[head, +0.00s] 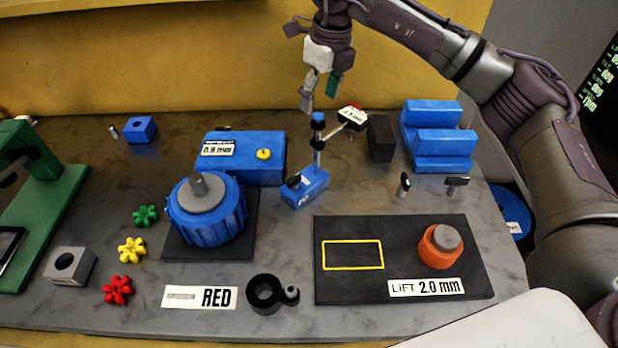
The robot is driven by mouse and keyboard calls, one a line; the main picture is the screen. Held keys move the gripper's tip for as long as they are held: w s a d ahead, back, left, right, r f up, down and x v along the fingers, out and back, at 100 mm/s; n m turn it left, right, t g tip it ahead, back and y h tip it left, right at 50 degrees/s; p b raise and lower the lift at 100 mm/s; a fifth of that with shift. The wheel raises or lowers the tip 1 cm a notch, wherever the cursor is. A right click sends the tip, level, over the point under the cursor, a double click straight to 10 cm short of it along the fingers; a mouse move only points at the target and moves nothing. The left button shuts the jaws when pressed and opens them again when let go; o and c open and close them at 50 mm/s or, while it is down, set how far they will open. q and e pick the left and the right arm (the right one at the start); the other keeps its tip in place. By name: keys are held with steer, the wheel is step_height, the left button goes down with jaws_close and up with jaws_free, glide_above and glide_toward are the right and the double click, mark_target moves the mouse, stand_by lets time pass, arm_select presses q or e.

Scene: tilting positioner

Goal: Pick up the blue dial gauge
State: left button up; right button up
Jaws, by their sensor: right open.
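The blue dial gauge has a blue block base (305,190) standing on the grey table, with an upright post. A side arm reaches right from the post to a small dial with a white face and some red. My right gripper (321,92) is open and empty. In the picture it shows just above the top of the post; I cannot tell the exact gap in depth. My left gripper is not in view.
A blue box (263,174) with a yellow knob stands left of the gauge, near a ribbed blue rotary part (232,214). A black block (380,138) and a blue stepped block (444,160) stand right. A black plate (340,287) carries an orange part (430,260).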

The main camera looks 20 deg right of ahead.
mark_target(318, 114)
steer(key=shift+f, duration=0.6)
step_height(318, 114, down, 4)
steer(key=shift+w+f+p, duration=0.15)
steer(key=shift+p, duration=1.05)
steer(key=shift+w+f, duration=0.1)
steer(key=shift+f, duration=0.3)
steer(key=shift+a, duration=0.1)
steer(key=shift+c, duration=0.3)
jaws_close()
steer(key=shift+w+r, duration=0.1)
steer(key=shift+r, duration=0.05)
